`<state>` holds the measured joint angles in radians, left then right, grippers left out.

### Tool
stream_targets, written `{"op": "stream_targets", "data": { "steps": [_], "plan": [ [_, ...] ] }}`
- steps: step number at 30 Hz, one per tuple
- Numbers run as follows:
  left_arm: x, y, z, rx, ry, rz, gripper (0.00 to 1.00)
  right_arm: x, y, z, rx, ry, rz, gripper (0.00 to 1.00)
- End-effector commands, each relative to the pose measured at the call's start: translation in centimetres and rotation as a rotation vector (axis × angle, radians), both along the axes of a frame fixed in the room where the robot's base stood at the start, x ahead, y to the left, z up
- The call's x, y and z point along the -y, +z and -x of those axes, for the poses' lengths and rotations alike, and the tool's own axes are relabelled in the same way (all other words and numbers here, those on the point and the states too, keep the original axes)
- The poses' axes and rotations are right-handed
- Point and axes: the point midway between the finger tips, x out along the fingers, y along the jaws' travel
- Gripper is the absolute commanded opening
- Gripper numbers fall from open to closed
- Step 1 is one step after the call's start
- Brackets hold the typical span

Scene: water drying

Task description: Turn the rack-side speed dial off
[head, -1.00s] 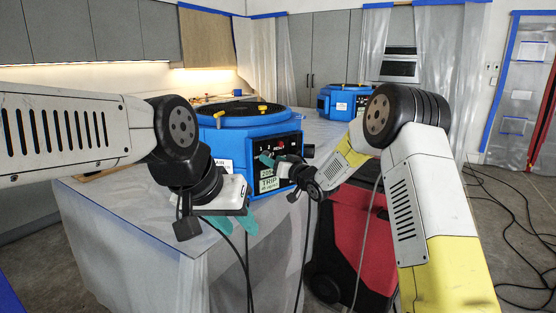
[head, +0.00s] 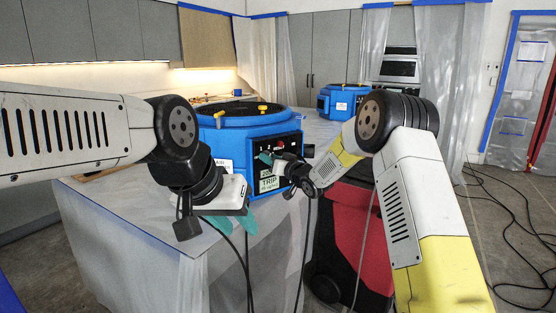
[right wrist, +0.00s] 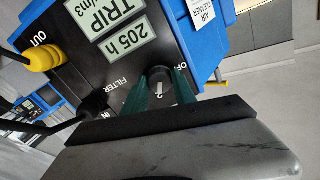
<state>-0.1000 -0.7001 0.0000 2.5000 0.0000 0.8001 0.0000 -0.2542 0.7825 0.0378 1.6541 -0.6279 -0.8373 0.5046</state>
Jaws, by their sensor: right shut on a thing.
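The near blue air machine (head: 235,130) stands on the covered counter, its black control panel facing my right arm. In the right wrist view a round black dial (right wrist: 158,84) on that panel sits between the green fingers of my right gripper (right wrist: 160,98). The gripper is shut on the dial, and lettering beginning "OF" shows beside it. In the head view my right gripper (head: 267,159) is at the panel and partly covers it. My left gripper (head: 247,222) hangs low at the counter's near edge, apart from the machine; its finger opening is unclear.
A yellow plug (right wrist: 38,57) and a black cable sit in the panel near the dial. A second blue machine (head: 345,100) stands farther back on the counter. A red and black thing (head: 355,235) stands on the floor beside the counter. Cables lie on the floor at right.

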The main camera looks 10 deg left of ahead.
Motion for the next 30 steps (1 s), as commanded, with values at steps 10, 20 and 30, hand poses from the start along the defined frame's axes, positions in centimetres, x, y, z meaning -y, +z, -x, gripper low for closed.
{"op": "stream_targets", "data": {
  "steps": [10, 20, 30],
  "plan": [
    [0.0, 0.0, 0.0, 0.0, 0.0, 0.0, 0.36, 0.01, 0.03, -0.02, 0.104, 0.0, 0.112, 0.0],
    [0.0, 0.0, 0.0, 0.0, 0.0, 0.0, 0.36, -0.04, 0.05, 0.0, 0.307, 0.001, 0.331, 0.0],
    [0.0, 0.0, 0.0, 0.0, 0.0, 0.0, 0.36, 0.0, 0.06, -0.02, 0.528, 0.001, 0.569, 0.0]
  ]
}}
